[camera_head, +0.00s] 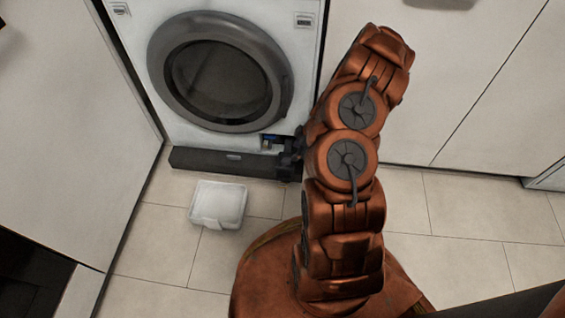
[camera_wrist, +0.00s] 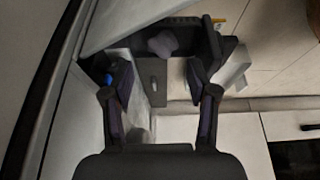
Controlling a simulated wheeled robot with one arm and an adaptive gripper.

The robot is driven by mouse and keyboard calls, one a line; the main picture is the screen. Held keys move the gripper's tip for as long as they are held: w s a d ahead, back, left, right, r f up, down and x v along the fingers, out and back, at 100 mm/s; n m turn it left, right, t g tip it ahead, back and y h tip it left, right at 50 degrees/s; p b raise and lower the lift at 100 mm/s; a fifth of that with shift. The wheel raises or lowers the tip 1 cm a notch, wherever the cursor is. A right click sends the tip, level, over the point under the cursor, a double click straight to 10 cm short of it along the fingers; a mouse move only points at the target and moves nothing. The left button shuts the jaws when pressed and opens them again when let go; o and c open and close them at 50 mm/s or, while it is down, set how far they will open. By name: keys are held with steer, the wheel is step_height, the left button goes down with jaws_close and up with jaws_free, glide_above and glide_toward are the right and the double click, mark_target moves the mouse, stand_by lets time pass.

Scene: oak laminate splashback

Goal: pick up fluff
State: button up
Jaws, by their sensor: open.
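In the wrist view a pale grey-lilac lump that looks like the fluff (camera_wrist: 163,43) lies in a dark recess at the top middle. My gripper (camera_wrist: 158,72) is open, with one finger on each side of the picture. The lump shows between and beyond the fingertips, apart from them. In the head view my gripper (camera_head: 290,157) is at the lower right of the washing machine (camera_head: 141,85), mostly hidden by my arm. The fluff cannot be made out there.
A white lidded box (camera_head: 218,204) stands on the tiled floor in front, and a white box also shows in the wrist view (camera_wrist: 236,68). White cabinet fronts (camera_head: 450,60) flank the machine.

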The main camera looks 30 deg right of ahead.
mark_target(288, 160)
steer(key=shift+a+b+x, duration=0.15)
steer(key=shift+b+x, duration=0.75)
steer(key=shift+x, duration=1.05)
steer(key=shift+a+b+x, duration=0.15)
steer(key=shift+b+x, duration=0.7)
steer(key=shift+x, duration=1.1)
steer(key=shift+r, duration=0.15)
steer(key=c, duration=0.5)
steer(key=shift+c, duration=0.2)
